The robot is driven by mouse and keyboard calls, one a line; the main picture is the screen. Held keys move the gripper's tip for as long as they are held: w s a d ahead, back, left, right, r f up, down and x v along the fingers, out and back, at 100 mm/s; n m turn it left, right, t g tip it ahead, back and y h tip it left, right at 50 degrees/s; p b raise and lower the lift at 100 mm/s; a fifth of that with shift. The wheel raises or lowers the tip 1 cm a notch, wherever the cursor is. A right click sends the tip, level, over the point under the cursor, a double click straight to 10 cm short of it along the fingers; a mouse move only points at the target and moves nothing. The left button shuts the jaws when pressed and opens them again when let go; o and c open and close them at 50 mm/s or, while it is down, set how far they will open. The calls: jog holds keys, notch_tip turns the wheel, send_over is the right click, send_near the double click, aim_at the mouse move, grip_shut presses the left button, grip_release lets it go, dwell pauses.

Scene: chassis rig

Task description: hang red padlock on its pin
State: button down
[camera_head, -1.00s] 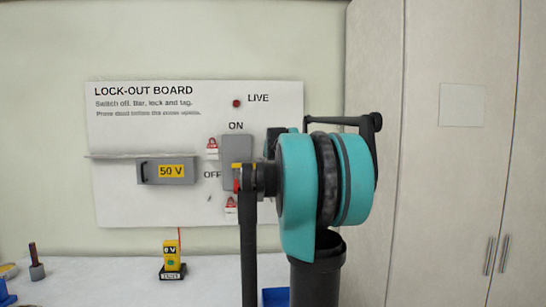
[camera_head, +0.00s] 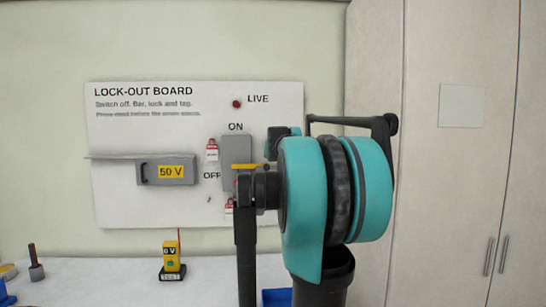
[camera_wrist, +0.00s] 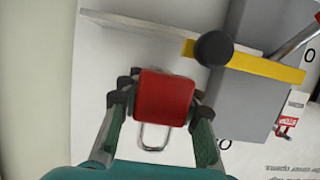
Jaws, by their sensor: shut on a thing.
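The red padlock (camera_wrist: 164,98) is between the fingertips of my gripper (camera_wrist: 158,103) in the wrist view. The gripper is shut on its body, and the silver shackle (camera_wrist: 153,138) points down in that picture. The white lock-out board (camera_head: 130,205) is behind it. A small dark mark (camera_head: 209,199) shows on the board below OFF; I cannot tell whether it is a pin. In the head view my arm hides the padlock and fingertips.
The grey switch box (camera_head: 236,148) carries a yellow bar (camera_head: 245,167), with a dark round knob (camera_wrist: 213,48) near it in the wrist view. A grey 50 V box (camera_head: 167,171) and red-white tag (camera_head: 212,151) are left of it. A yellow tester (camera_head: 171,258) stands on the table.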

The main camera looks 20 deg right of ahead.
jog(key=shift+s+a, duration=0.2)
jog(key=shift+s, duration=0.55)
jog(key=shift+s+a, duration=0.25)
jog(key=shift+s, duration=0.55)
jog(key=shift+s+a, duration=0.2)
jog(key=shift+s, duration=0.55)
jog(key=shift+s, duration=0.1)
